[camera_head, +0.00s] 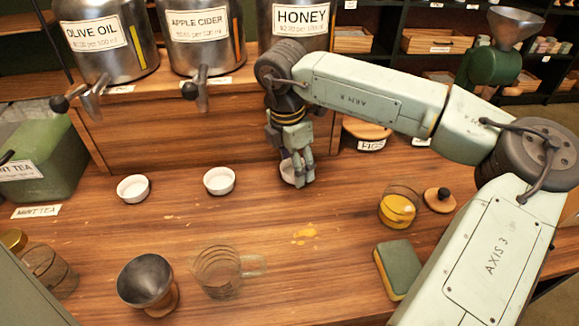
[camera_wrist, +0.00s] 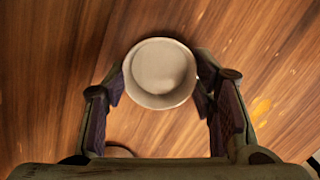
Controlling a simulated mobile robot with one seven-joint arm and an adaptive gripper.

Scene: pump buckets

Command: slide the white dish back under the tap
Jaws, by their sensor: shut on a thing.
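A white dish (camera_wrist: 160,72) sits on the wooden counter between the fingertips of my gripper (camera_wrist: 160,88), which is shut on its rim from both sides. In the head view the same dish (camera_head: 288,172) is mostly hidden behind my gripper (camera_head: 299,172). They are at the counter below the honey container (camera_head: 300,18). The honey tap is hidden behind my arm. Two other white dishes stand to the left, one (camera_head: 219,180) below the apple cider tap (camera_head: 194,90) and one (camera_head: 133,188) below the olive oil tap (camera_head: 84,99).
A dark funnel (camera_head: 145,278), a glass jug (camera_head: 218,272) and a glass jar (camera_head: 50,270) stand at the front left. A jar with yellow contents (camera_head: 398,209), a lid (camera_head: 440,199) and a sponge (camera_head: 397,270) are on the right. Yellow spills (camera_head: 305,232) mark the open counter in front of my gripper.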

